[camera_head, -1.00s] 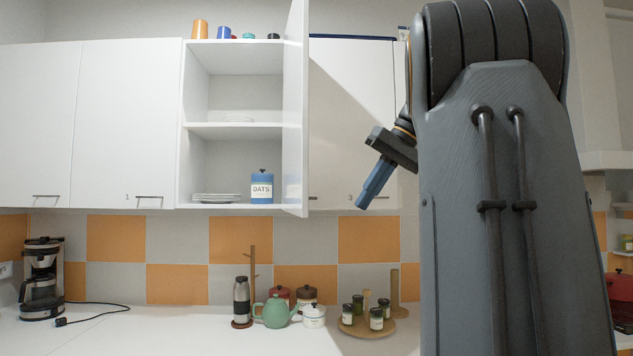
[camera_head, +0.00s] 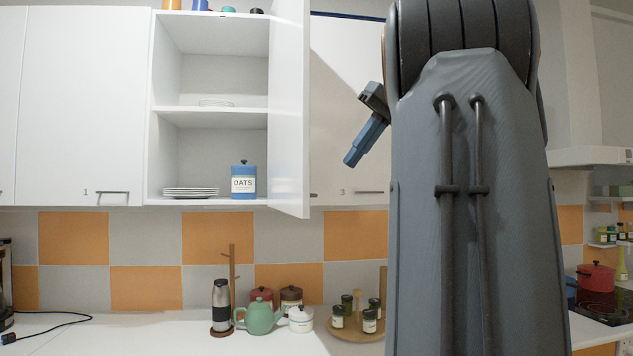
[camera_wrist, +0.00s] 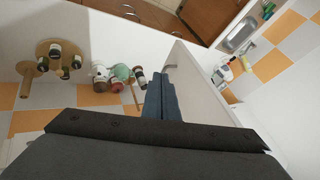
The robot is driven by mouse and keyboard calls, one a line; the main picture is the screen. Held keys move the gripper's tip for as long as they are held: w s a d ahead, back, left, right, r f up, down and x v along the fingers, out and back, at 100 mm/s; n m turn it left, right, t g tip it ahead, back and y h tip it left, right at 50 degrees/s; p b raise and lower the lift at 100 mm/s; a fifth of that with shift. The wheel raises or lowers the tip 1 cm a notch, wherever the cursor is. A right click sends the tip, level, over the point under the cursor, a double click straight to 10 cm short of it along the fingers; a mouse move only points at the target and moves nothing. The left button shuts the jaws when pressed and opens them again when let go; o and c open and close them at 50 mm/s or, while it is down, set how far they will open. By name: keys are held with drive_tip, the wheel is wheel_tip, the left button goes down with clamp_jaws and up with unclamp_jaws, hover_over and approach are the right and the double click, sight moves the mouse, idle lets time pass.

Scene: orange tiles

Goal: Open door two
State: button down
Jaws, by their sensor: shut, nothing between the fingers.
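Cabinet door two (camera_head: 290,110) stands wide open, edge-on in the head view, jutting out toward me at the right side of the open cabinet. No number shows on it from here. My gripper (camera_head: 350,162) is to the right of this door, in front of the door marked 3 (camera_head: 345,120), with its blue fingers closed and empty, pointing down and left. In the wrist view my gripper (camera_wrist: 158,80) is near a white panel (camera_wrist: 195,85) that looks like the open door; I cannot tell whether they touch.
The open cabinet holds a blue oats tin (camera_head: 243,182) and stacked plates (camera_head: 190,192). Door one (camera_head: 85,110) is shut. On the counter below stand a green teapot (camera_head: 260,318), a flask (camera_head: 221,305) and a round tray (camera_head: 345,333) with jars. My arm hides the right side.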

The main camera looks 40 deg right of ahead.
drive_tip(key=w+a+f+p, duration=0.2)
drive_tip(key=w+a+f, duration=0.3)
drive_tip(key=a+f, duration=0.1)
drive_tip(key=shift+w, duration=0.2)
drive_tip(key=shift+a, duration=0.1)
